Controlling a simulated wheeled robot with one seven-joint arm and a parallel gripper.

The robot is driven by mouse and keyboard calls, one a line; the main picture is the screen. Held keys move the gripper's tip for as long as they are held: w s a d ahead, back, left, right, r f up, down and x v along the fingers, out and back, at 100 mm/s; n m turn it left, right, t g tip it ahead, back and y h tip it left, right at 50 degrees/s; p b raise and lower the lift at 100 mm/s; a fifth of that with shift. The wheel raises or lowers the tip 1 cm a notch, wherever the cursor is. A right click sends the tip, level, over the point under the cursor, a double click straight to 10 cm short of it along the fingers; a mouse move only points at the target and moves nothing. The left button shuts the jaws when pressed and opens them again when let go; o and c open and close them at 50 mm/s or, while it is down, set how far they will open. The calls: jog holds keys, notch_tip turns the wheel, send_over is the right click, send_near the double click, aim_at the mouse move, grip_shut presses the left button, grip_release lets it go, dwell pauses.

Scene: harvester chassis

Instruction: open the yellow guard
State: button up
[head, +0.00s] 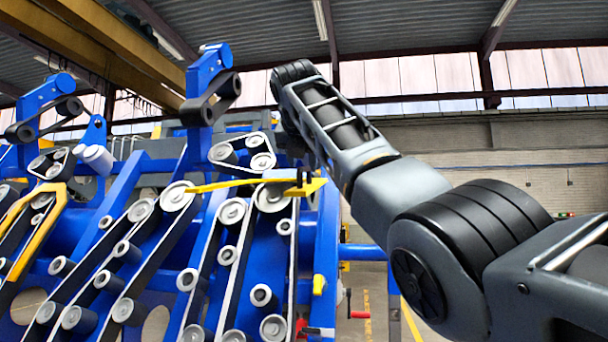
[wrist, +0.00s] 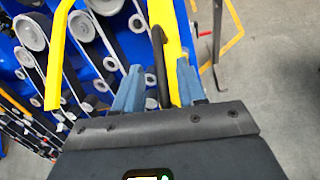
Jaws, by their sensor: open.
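The yellow guard (head: 235,185) shows in the head view as a thin yellow bar across the upper pulleys of the blue machine. Its right end, by a small dark fitting, is wider. In the wrist view, a yellow bar (wrist: 172,28) runs down to the space between my fingers, with a dark rod (wrist: 160,65) beside it. A bent yellow bar (wrist: 56,55) stands left of my fingers; I cannot tell whether both belong to one guard. My gripper (wrist: 158,85) is open, its blue-grey fingers either side of the rod. Contact is unclear. The head view does not clearly show my gripper.
The blue machine (head: 125,180) with several belts and grey pulleys fills the left and middle of the head view. Another yellow bar (head: 45,225) is at its far left. A red handle (head: 358,315) sticks out low at its right side. Grey floor (wrist: 270,110) lies open to the right.

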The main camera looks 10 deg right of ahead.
jog(key=shift+b+v, duration=0.35)
jog(key=shift+v, duration=1.5)
